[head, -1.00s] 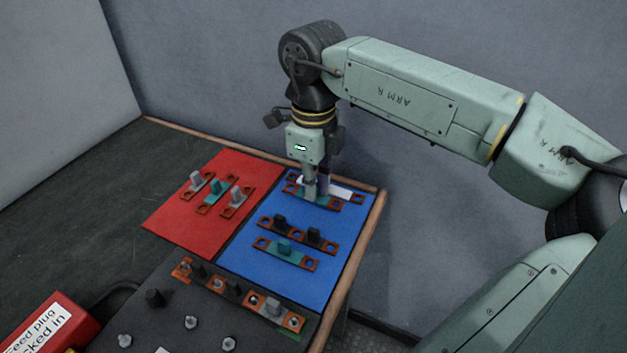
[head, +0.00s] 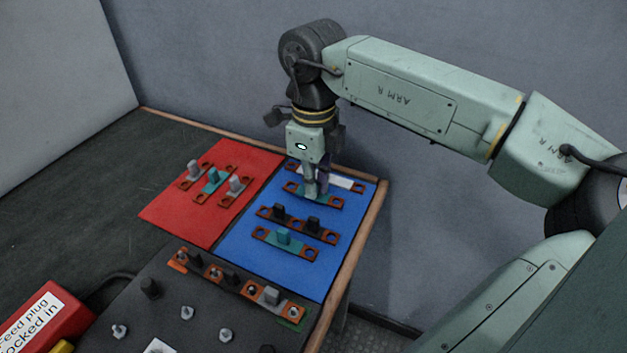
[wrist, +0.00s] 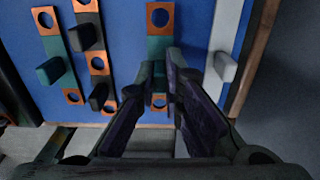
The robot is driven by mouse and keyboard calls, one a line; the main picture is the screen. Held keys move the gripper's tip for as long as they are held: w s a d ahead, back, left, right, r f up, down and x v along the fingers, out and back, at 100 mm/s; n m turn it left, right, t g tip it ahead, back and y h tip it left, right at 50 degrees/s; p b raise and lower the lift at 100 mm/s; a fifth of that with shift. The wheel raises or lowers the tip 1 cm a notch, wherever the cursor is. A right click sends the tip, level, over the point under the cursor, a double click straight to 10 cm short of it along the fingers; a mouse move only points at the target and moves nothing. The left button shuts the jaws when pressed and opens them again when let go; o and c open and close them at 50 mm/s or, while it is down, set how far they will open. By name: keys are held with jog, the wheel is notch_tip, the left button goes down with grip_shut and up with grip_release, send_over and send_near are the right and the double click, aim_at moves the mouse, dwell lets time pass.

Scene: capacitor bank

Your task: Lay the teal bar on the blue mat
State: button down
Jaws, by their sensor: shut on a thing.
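My gripper (head: 311,192) is shut on the upright tab of a teal bar with orange holed ends (head: 326,201). The bar is over the back part of the blue mat (head: 235,252), lying flat on it or just above; I cannot tell which. In the wrist view my gripper (wrist: 167,98) has its fingers on both sides of the tab, and the teal bar (wrist: 160,48) runs away from it. Another teal bar (head: 268,237) lies at the front of the mat. The fingers hide the middle of the held bar.
A white bar (head: 342,182) lies behind the held bar, close by. A bar with black tabs (head: 297,220) lies in front of it. The red mat (head: 170,215) at left carries several bars. The dark panel (head: 205,305) in front has studs and bars. A wooden edge (head: 362,225) bounds the right.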

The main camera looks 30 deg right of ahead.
jog(key=shift+f+b, duration=0.5)
jog(key=shift+f, duration=0.1)
jog(key=c, duration=1.6)
grip_release()
jog(key=shift+c, duration=0.2)
notch_tip(320, 180, up, 8)
jog(key=shift+f, duration=0.2)
